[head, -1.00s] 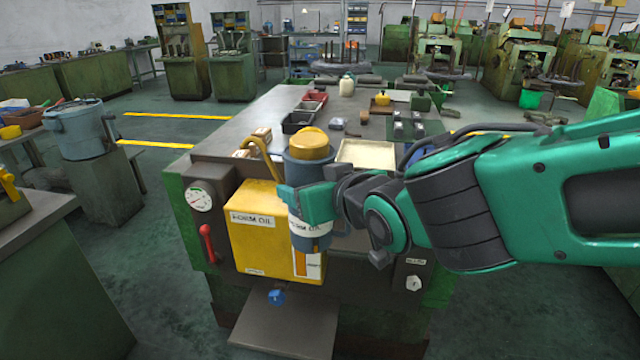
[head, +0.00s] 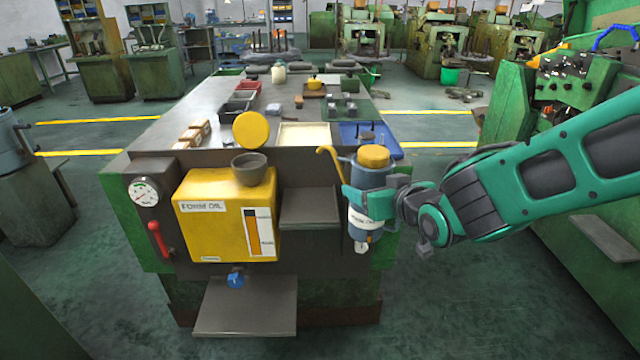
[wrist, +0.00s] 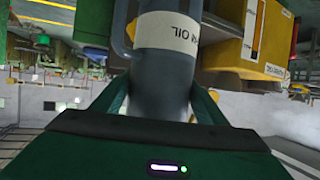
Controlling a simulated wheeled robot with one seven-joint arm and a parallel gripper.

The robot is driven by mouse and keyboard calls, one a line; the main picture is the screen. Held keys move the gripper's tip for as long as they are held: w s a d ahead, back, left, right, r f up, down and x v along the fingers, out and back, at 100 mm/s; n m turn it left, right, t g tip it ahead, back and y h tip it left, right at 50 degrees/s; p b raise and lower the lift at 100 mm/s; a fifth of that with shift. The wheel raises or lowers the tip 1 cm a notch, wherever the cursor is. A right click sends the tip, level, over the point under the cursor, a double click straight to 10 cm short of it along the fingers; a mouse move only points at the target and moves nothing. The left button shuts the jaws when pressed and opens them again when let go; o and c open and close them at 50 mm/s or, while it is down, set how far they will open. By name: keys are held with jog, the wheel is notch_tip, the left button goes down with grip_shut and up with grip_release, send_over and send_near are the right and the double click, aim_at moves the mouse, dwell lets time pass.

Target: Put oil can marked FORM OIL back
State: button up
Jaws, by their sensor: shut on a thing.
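The oil can (head: 374,178) is blue-grey with a yellow cap, a yellow spout to its left and a white label. My gripper (head: 372,205) is shut around its body and holds it upright at the right end of the bench front. In the wrist view the can (wrist: 164,62) stands between the fingers, its label partly reading OIL. To its left is a small grey shelf (head: 308,208) fixed to the bench front, with nothing on it. Left of that is the yellow FORM OIL tank (head: 215,228), with a dark funnel (head: 249,168) on top and its round yellow lid raised.
The bench top (head: 190,110) carries dark and red bins, a pale tray (head: 305,134) and a blue tray (head: 348,132) near the can. A lower ledge (head: 245,305) juts out under the tank. A green machine (head: 560,120) stands at the right.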

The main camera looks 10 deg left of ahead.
jog(key=w+d+f+m+h, duration=0.2)
jog(key=w+d+f, duration=0.2)
jog(key=d, duration=0.6)
jog(key=w+d+f+m+t+h, duration=0.1)
jog(key=w+d+f, duration=0.3)
jog(key=w+d, duration=0.4)
jog(key=w+d+f+m+h, duration=0.3)
jog(key=w+d, duration=0.3)
jog(key=d, duration=0.7)
jog(key=shift+w+d+f+t+h, duration=0.3)
jog(key=shift+w+f+t, duration=0.1)
jog(key=shift+f, duration=0.35)
